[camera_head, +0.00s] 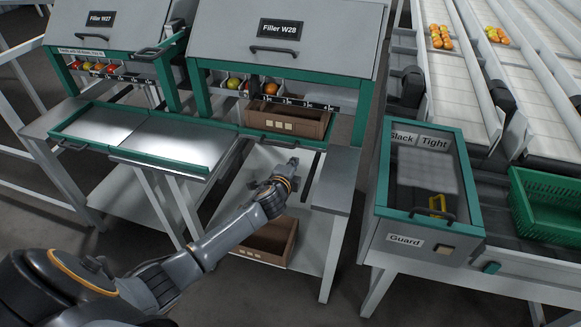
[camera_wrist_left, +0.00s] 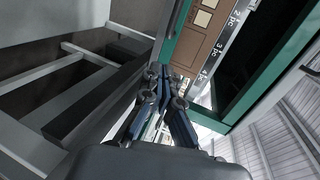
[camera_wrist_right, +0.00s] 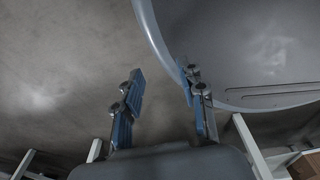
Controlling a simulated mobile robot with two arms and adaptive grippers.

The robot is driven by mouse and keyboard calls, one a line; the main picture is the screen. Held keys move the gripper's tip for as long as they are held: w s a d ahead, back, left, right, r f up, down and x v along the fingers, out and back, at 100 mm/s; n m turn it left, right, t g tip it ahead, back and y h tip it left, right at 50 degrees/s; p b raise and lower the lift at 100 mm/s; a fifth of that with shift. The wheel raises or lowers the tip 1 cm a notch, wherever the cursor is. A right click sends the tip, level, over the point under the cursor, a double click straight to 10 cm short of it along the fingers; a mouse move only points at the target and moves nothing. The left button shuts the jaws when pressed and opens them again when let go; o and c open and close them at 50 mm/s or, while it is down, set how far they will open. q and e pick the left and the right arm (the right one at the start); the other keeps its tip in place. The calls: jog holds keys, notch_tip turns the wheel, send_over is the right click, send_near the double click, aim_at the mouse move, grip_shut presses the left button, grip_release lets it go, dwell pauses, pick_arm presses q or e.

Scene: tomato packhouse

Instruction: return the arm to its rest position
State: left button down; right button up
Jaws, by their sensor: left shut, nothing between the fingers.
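My left arm reaches in from the left in the head view. Its gripper (camera_head: 292,163) is in front of the Filler W28 machine (camera_head: 262,60), near the brown crate (camera_head: 308,130) under its scale strip. In the left wrist view the fingers of this gripper (camera_wrist_left: 163,80) are together with nothing between them. The same crate (camera_wrist_left: 185,45) shows beyond them. In the right wrist view my right gripper (camera_wrist_right: 163,90) has its fingers apart, with nothing between them. It is not in the head view.
A lower brown crate (camera_head: 262,243) sits under my left arm. A green-edged steel tray (camera_head: 160,138) lies to the left. A guard box (camera_head: 425,190) with a yellow handle stands right, beside a green crate (camera_head: 545,205) and conveyor belts (camera_head: 475,85). A grey floor gap lies before the guard box.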

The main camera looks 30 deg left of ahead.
pick_arm(q)
jog(key=s+d+f+n+g+h+p, duration=0.1)
jog(key=s+f+n+g, duration=0.25)
jog(key=s+f, duration=0.95)
jog(key=s+d+f+n+g+h, duration=0.1)
jog(key=s+d+f+n+g, duration=0.2)
jog(key=s+f, duration=1)
jog(key=s+d+f+n+g, duration=0.2)
jog(key=s+f, duration=0.3)
jog(key=s, duration=0.5)
jog(key=s+d+f+n+g+p, duration=0.1)
jog(key=s+d+f+n+g, duration=0.1)
jog(key=s+f, duration=0.4)
jog(key=s+d+f+n+g+h, duration=0.1)
jog(key=s+f, duration=0.5)
jog(key=s, duration=0.9)
jog(key=shift+s+d+f+n+g, duration=0.25)
jog(key=shift+s+d+n+g, duration=0.15)
jog(key=shift+d+n+g, duration=0.4)
pick_arm(e)
jog(key=shift+s+r, duration=0.25)
jog(key=shift+r, duration=0.35)
jog(key=shift+s+r, duration=0.25)
jog(key=shift+r, duration=0.35)
jog(key=shift+d, duration=0.25)
